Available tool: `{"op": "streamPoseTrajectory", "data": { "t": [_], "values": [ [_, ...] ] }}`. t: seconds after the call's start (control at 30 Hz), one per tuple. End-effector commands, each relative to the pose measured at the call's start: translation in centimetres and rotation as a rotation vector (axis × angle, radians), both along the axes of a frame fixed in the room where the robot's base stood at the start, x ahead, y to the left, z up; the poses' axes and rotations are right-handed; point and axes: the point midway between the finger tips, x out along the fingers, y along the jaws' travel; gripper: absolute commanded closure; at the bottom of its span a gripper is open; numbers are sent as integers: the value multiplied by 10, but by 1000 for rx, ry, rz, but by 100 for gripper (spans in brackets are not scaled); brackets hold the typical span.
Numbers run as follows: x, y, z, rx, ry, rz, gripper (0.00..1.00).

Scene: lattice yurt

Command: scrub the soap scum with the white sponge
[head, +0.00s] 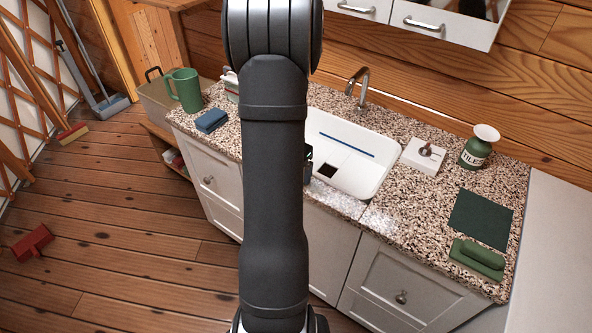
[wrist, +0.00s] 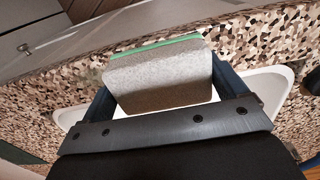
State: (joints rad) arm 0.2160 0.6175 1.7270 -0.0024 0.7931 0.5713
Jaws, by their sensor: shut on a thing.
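The white sponge (wrist: 160,82), a pale grey-white block with a green layer on one face, is between the two fingers of my gripper (wrist: 160,76) in the wrist view. The gripper is shut on it, over the sink area. In the head view my arm hides the sponge; only a dark bit of my gripper (head: 308,160) shows beside the arm, at the sink's left part. Whitish hazy patches, seemingly the soap scum (head: 378,218), lie on the speckled counter's front strip, before the sink. I cannot tell whether the sponge touches the counter.
The white sink (head: 368,183) is set in the counter, with a tap (head: 358,86) behind. A green mug (head: 184,90) and blue pad (head: 211,120) stand left. A white dish (head: 423,156), a TILES jar (head: 479,147), a dark green mat (head: 481,217) and a green handled block (head: 477,259) lie right.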

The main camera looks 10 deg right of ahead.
Motion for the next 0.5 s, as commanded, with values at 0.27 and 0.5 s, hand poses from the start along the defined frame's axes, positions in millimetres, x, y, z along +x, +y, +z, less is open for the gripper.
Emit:
{"op": "streamPoseTrajectory", "data": {
  "t": [0.27, 0.5],
  "values": [
    [7, 8, -2, 1, 3, 2, 28],
    [17, 19, -1, 1, 1, 2, 28]
  ]
}}
